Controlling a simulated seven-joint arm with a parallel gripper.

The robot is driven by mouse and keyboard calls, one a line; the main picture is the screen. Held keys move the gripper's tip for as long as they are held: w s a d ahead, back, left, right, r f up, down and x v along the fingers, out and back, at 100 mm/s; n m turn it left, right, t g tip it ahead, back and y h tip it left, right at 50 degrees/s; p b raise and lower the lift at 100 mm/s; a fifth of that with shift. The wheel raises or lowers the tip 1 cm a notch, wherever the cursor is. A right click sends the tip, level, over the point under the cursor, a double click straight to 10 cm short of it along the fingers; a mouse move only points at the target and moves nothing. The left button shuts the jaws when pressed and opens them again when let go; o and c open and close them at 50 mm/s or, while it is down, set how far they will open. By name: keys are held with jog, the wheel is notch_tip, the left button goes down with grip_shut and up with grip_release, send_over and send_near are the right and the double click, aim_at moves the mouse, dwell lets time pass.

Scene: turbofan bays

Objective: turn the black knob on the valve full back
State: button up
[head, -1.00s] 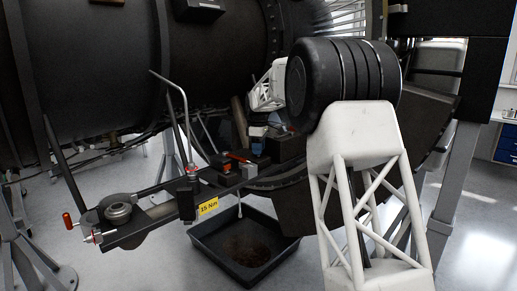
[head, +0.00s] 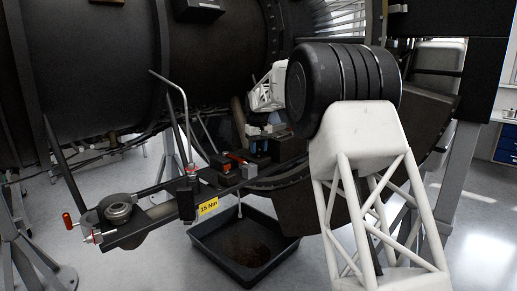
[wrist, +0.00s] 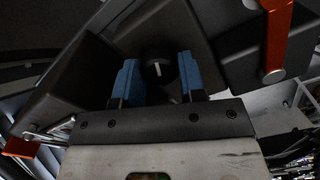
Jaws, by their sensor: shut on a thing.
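The black knob (wrist: 159,68) has a white pointer line and shows in the wrist view. It sits between the two blue fingers of my gripper (wrist: 158,80), which is shut on it. The pointer line stands nearly upright in that view. The valve body around the knob is dark and hard to tell from the nearby blocks. In the head view my gripper (head: 263,131) is small, at the bay's rail, and the knob cannot be made out there.
An orange-red lever (wrist: 278,35) stands right of the knob in the wrist view. A black drip tray (head: 215,252) lies on the floor below the rail. A yellow "15 Nm" tag (head: 208,206) hangs on the rail. The engine casing (head: 90,65) fills the upper left.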

aim_at(259, 148)
jog(key=m, duration=1.4)
dwell(0.4)
jog(key=o, duration=0.9)
jog(key=shift+r, duration=0.1)
jog(key=shift+r, duration=3.8)
